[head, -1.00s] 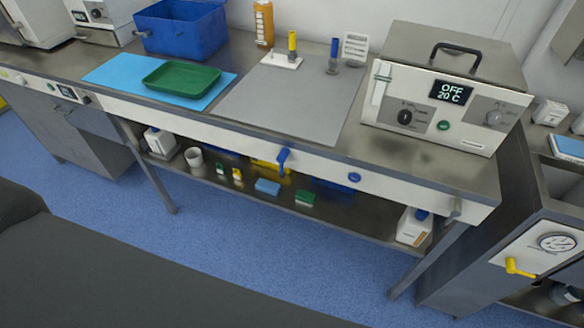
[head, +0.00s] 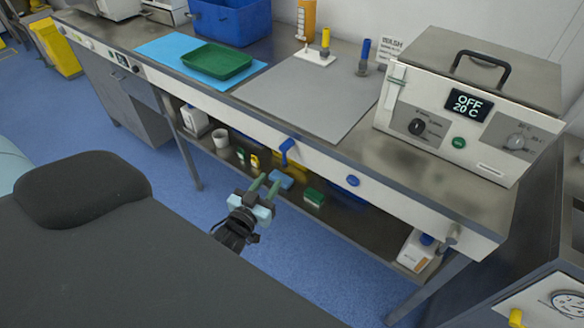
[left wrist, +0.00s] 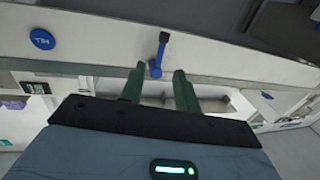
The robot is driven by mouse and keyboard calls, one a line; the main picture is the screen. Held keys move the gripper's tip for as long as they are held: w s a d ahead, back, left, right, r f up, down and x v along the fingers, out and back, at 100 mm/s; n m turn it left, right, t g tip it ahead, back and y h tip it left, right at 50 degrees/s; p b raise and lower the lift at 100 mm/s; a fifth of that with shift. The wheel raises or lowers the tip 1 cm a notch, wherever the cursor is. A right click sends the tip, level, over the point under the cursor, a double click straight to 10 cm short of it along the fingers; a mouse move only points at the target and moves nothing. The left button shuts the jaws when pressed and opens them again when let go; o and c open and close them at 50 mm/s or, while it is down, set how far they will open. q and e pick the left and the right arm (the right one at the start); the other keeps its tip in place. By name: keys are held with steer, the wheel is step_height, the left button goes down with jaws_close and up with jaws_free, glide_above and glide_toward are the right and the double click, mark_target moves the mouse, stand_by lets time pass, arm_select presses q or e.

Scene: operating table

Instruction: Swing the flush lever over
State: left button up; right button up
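A blue lever (head: 287,150) sits on the white front panel of the counter, below the grey mat. I take it for the flush lever; no label on it is readable. It also shows in the left wrist view (left wrist: 157,62), just beyond my fingertips. My left gripper (head: 266,184) has two green fingers, apart and with nothing between them. In the head view it is below and slightly left of the lever, in front of the counter. In the left wrist view the gripper (left wrist: 158,74) points at the lever, which lines up with the gap. My right gripper is not in view.
A round blue button (head: 353,181) is on the panel right of the lever. A steel box with an OFF display (head: 469,104) stands on the counter. A low shelf (head: 345,223) holds bottles and small boxes. A dark padded table (head: 120,260) fills the lower left.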

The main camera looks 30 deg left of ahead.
arm_select(q)
steer(key=shift+w+a+r, duration=0.1)
steer(key=shift+w, duration=0.1)
steer(key=w, duration=0.7)
steer(key=shift+w+a, duration=0.25)
steer(key=shift+a, duration=0.2)
jaws_close()
